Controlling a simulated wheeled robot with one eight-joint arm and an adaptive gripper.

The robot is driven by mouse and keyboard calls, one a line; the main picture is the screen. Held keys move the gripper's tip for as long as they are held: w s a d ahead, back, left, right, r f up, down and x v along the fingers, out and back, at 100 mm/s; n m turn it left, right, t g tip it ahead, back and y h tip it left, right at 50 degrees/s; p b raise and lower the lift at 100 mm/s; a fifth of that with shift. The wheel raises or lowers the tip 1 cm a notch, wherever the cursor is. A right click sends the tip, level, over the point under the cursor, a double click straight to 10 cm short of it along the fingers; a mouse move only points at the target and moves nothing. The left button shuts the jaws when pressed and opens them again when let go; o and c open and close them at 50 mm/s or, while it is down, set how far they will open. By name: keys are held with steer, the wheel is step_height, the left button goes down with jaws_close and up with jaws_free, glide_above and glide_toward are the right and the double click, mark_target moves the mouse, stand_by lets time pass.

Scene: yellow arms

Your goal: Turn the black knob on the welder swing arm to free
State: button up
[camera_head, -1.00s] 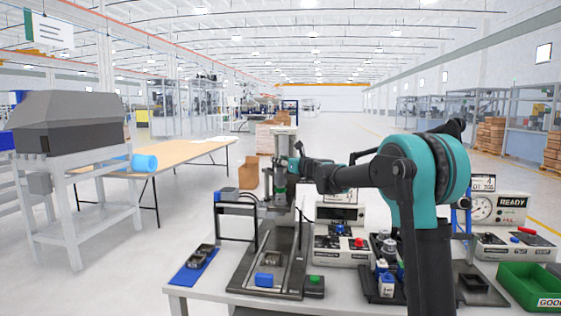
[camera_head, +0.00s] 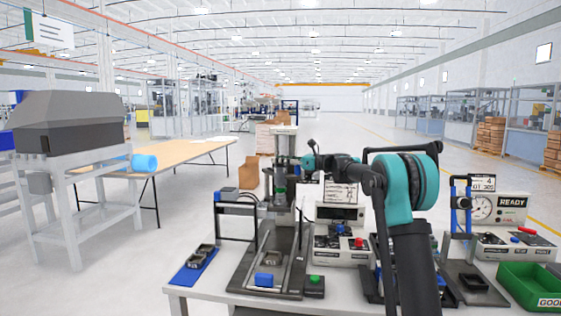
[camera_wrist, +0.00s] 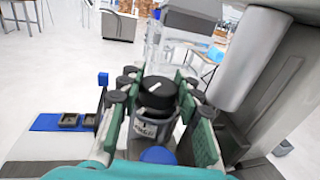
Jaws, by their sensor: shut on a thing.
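The black knob (camera_wrist: 158,93) shows in the wrist view, round with a white pointer line slanting up to the right. My gripper (camera_wrist: 156,97) has green finger pads with dark rollers on its left and right sides, and it is shut on the knob. A pale label (camera_wrist: 147,130) sits just below the knob; its lettering is too small to read surely. In the head view my gripper (camera_head: 308,164) is beside the upper part of the welder column (camera_head: 284,145). The knob itself cannot be made out there.
A grey column (camera_wrist: 258,60) stands close on the right in the wrist view. On the bench are a blue mat (camera_head: 190,272) with dark parts, a control box (camera_head: 340,247) with red and blue knobs, and a green bin (camera_head: 525,290).

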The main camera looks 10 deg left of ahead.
steer(key=shift+n+g+y, duration=0.3)
steer(key=shift+n+g, duration=0.8)
steer(key=shift+g, duration=0.9)
steer(key=o, duration=1.2)
steer(key=d, duration=1.2)
steer(key=shift+s, duration=0.1)
